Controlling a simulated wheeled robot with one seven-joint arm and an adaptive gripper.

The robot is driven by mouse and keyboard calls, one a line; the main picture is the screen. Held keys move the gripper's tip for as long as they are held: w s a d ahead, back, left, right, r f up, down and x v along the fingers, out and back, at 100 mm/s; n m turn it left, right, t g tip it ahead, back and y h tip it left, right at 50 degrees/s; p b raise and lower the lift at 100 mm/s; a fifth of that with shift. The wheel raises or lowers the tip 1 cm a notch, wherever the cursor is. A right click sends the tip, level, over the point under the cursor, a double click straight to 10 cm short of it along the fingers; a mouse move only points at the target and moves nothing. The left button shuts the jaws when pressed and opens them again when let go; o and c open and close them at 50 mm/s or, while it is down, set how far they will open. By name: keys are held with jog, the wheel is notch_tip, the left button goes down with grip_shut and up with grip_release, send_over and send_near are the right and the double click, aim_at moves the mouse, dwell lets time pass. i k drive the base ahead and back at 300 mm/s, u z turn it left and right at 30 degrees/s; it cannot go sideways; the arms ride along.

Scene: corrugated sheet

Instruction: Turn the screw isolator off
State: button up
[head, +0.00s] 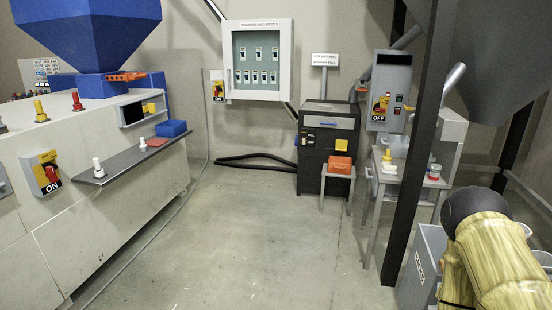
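A rotary isolator switch (45,174) with a red handle on a yellow plate is on the left machine's side; its label reads ON. A second red-and-yellow switch (217,88) is on the back wall left of the cabinet; its label is too small to read. A third switch (381,105) is on a grey box at the right; its label reads OFF. No readable label tells which one is the screw isolator. My gripper is not in view; only part of my arm shows at the lower right.
The left machine (110,225) carries a blue hopper (90,30) and a dark shelf (118,160). A wall cabinet (287,60), a black unit (324,150) and a small stool with an orange box (340,164) stand at the back. A dark post (415,150) rises at the right. The middle floor is clear.

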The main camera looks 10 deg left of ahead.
aim_at(49, 168)
jog(key=u, duration=0.2)
jog(key=i, duration=1.6)
jog(key=u, duration=1.15)
jog(key=i, duration=0.8)
jog(key=u, duration=1.6)
jog(key=i, duration=0.75)
jog(key=u, duration=0.5)
